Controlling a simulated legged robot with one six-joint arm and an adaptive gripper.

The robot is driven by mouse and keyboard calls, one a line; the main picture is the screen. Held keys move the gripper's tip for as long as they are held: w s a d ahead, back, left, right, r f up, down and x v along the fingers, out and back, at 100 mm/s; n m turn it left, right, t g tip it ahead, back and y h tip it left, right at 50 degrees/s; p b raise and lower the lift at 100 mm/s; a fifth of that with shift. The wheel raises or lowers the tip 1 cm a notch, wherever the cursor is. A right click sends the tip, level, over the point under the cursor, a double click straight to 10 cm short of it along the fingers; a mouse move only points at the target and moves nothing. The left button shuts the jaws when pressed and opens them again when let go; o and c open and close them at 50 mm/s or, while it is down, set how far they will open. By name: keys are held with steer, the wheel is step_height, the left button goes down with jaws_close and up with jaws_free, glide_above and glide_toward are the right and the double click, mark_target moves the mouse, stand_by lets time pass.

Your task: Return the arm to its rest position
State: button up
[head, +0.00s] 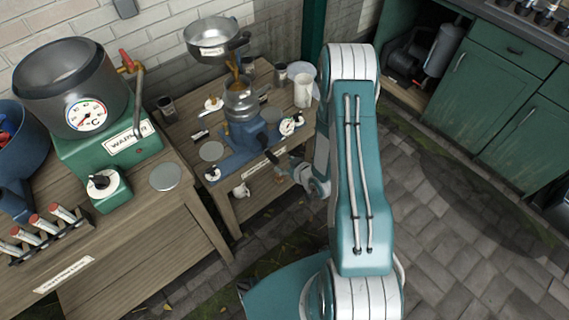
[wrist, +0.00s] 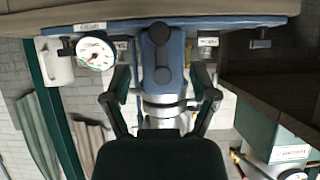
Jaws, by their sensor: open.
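My teal and white arm (head: 362,170) rises from my base, bends at the top and reaches down to the wooden stand. My gripper (head: 284,168) is near the stand's front edge, below its top in the picture. In the wrist view my gripper (wrist: 162,98) has its two dark fingers spread apart. The blue separator base (wrist: 162,60) and a metal bowl (wrist: 165,104) show beyond and between them. Nothing is visibly held. Whether a finger touches anything cannot be told.
The blue machine (head: 246,138) stands on the wooden stand under a metal funnel bowl (head: 212,38). A white cup (head: 303,90) is close left of my arm. The green warmer (head: 110,145) is on the left bench. Paving (head: 455,215) at right is clear, before green cabinets (head: 500,105).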

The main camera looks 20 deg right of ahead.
steer(key=shift+r, duration=0.1)
step_height(320, 180, up, 25)
steer(key=d+m+g+h, duration=0.1)
steer(key=g+h, duration=0.1)
steer(key=h, duration=0.3)
steer(key=s+a+r+m+g, duration=0.1)
steer(key=s+a+r, duration=0.2)
steer(key=s+r, duration=0.4)
steer(key=s+a+r+m+g+y, duration=0.1)
steer(key=s+a+r, duration=0.3)
steer(key=s+r, duration=0.4)
steer(key=s+g, duration=0.1)
steer(key=s, duration=0.6)
steer(key=shift+s+a+r+m, duration=0.15)
steer(key=shift+s+r+m, duration=0.05)
steer(key=shift+r+m, duration=0.1)
stand_by(0.8)
